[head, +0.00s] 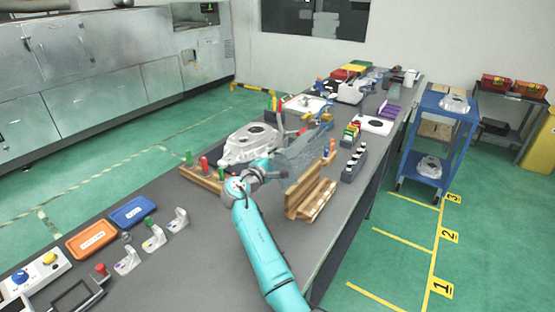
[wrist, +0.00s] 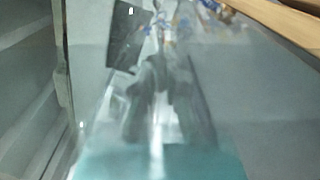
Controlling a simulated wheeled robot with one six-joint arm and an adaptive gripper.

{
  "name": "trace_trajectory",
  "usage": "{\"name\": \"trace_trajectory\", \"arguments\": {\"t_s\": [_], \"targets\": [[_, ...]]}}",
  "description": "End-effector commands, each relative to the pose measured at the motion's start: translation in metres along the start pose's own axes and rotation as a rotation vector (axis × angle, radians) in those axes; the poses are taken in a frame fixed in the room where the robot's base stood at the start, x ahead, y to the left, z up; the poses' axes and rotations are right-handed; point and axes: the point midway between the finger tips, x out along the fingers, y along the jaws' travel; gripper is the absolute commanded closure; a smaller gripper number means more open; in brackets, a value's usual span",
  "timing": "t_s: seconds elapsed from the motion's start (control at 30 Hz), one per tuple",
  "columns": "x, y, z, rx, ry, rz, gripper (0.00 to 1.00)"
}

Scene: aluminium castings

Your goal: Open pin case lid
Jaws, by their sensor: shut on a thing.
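A clear, bluish-grey panel (head: 305,150), which looks like the pin case lid, stands raised over the middle of the bench. My gripper (head: 282,166) is at its near left end and is shut on it. In the wrist view, my blurred gripper (wrist: 168,85) shows among glassy surfaces, and the clear panel covers much of the picture. A wooden case or stand (head: 313,198), with a tall board and a lower stepped part, sits just right of my wrist. I cannot tell whether the panel joins it. The exact contact between fingers and panel is unclear.
A metal casting (head: 250,143) lies left of the gripper, behind a wooden rack (head: 205,179) with red and green handled pieces. A dark bottle holder (head: 352,163) stands right. Orange (head: 91,239) and blue (head: 133,212) trays lie front left.

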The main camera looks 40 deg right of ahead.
Motion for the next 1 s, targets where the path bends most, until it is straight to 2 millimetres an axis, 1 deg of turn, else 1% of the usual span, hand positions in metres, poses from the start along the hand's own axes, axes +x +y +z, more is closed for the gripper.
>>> {"name": "trace_trajectory", "arguments": {"t_s": [0.23,0.27,0.3,0.33,0.37,0.63,0.73,0.87,1.0], "targets": [[-0.001,-0.002,0.0,0.0,0.0,-0.002,1.0],[-0.001,-0.002,-0.001,0.0,0.0,-0.002,0.84],[-0.001,-0.002,-0.001,-0.001,0.0,-0.002,0.74],[-0.001,-0.002,-0.001,-0.001,0.0,-0.002,0.67],[-0.001,-0.002,-0.001,-0.001,0.0,-0.002,0.64],[-0.001,-0.001,-0.001,0.0,0.001,-0.001,0.64],[-0.007,-0.001,-0.001,0.0,0.001,-0.001,0.64],[-0.024,-0.001,-0.002,-0.001,0.003,0.0,0.64],[-0.046,-0.001,-0.002,-0.001,0.003,0.0,0.64]]}}
